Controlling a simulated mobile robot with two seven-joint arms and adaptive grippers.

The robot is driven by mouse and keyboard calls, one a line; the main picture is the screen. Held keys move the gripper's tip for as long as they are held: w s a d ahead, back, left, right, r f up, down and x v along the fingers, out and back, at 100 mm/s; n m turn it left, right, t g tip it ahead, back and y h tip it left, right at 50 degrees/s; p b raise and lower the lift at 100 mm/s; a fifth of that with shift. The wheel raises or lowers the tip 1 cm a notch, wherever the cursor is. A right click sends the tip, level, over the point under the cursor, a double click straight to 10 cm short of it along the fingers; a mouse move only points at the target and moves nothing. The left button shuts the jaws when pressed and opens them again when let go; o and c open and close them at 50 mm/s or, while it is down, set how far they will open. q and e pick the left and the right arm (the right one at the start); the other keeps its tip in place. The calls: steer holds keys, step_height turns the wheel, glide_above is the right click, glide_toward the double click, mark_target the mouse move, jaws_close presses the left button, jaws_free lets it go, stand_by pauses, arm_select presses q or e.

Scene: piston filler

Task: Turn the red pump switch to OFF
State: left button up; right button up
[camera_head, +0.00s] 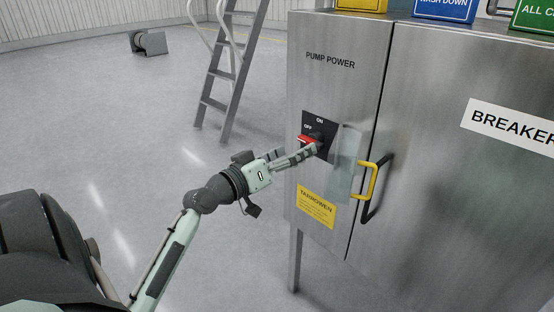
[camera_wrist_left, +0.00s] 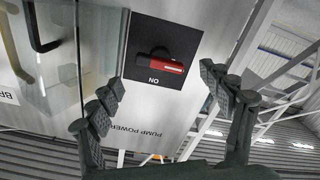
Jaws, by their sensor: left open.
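The red pump switch (camera_head: 304,140) sits on a black plate on the steel cabinet's narrow front, below the words PUMP POWER. Its red handle lies roughly level and points left, just below the OFF mark; ON is at the plate's top. In the left wrist view, which is upside down, the red handle (camera_wrist_left: 168,66) points right and ON reads inverted below it. My left gripper (camera_head: 296,152) is open just in front of the switch, with one finger overlapping the plate's lower part. In the wrist view the fingers of my left gripper (camera_wrist_left: 162,82) spread either side of the plate, apparently empty. Contact cannot be told.
A clear cover (camera_head: 351,165) stands swung out right of the switch, close to the gripper. A yellow label (camera_head: 316,206) is below. A ladder (camera_head: 222,80) stands behind; floor at left is open.

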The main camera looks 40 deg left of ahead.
arm_select(q)
steer(key=s, duration=0.6)
steer(key=shift+a, duration=0.2)
